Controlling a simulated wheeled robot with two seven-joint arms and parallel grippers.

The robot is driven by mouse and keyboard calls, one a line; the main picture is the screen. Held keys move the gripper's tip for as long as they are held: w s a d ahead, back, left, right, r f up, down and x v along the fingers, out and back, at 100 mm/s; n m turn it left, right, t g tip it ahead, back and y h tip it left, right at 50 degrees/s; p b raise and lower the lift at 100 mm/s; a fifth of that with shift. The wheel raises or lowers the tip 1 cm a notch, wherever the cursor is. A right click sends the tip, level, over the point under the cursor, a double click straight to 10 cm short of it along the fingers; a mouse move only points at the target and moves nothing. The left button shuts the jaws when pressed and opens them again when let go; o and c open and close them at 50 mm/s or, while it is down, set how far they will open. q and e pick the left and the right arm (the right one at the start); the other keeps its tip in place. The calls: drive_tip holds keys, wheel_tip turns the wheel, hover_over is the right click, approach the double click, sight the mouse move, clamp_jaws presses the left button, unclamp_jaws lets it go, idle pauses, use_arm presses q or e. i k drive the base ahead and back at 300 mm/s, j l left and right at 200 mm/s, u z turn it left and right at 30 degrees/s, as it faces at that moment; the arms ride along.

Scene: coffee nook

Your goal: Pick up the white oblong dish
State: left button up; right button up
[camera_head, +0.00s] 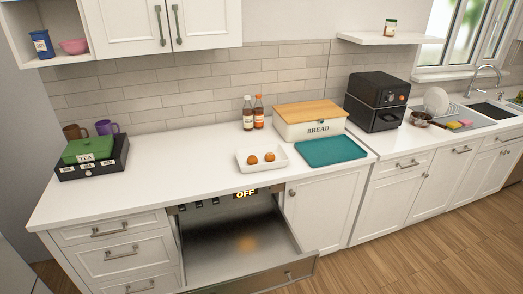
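The white oblong dish (242,163) sits on the white countertop, left of a teal tray. Neither of my grippers is in view.
The teal tray (331,151) is close to the dish's right, with a bread box (310,130) behind it. Two bottles (253,113) stand behind the dish. A pulled-down oven door (237,258) juts out below the counter. The countertop (180,165) left of the dish is clear up to the black tea box (93,166).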

sight(261, 158)
drive_tip(key=i+l, duration=0.2)
drive_tip(key=l, duration=0.2)
drive_tip(key=i+l, duration=0.25)
drive_tip(key=l, duration=0.15)
drive_tip(key=i+l, duration=0.2)
drive_tip(key=l, duration=0.2)
drive_tip(key=i+l, duration=0.2)
drive_tip(key=l, duration=0.2)
drive_tip(key=i+l, duration=0.15)
drive_tip(key=l, duration=0.2)
drive_tip(key=i+l, duration=0.1)
drive_tip(key=l, duration=0.2)
drive_tip(key=i+l+u, duration=0.1)
drive_tip(key=l, duration=0.25)
